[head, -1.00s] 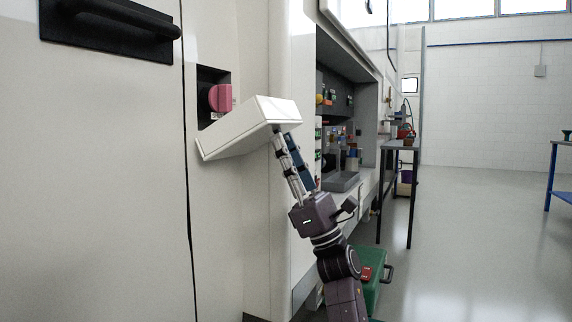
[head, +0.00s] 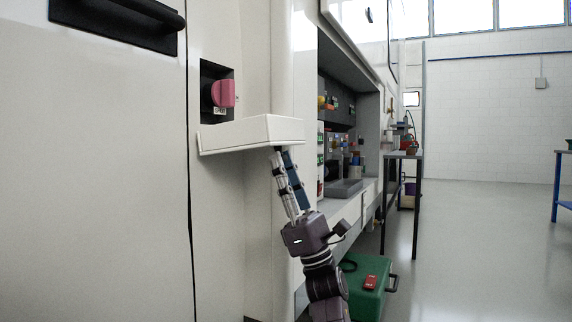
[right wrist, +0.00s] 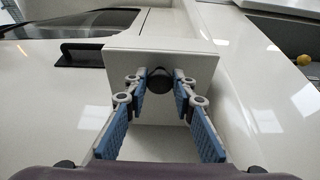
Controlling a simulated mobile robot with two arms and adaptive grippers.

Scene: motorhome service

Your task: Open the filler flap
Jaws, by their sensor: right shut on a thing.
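The white filler flap (head: 250,134) is swung down from the wall and sticks out about level, with its hinge side low at the opening. Above it the dark recess shows a pink cap (head: 222,93). My right gripper (head: 279,153) reaches up from below to the flap's outer end. In the right wrist view its blue-padded fingers (right wrist: 159,80) are closed around a small dark round knob (right wrist: 159,88) on the flap (right wrist: 195,68). In the head view the knob is mostly hidden by the fingertips. My left gripper is not in view.
A black door handle (head: 125,20) is on the white panel at the left. An open service bay (head: 345,90) with tools lies right of the flap. A green case (head: 362,290) stands on the floor near my right arm.

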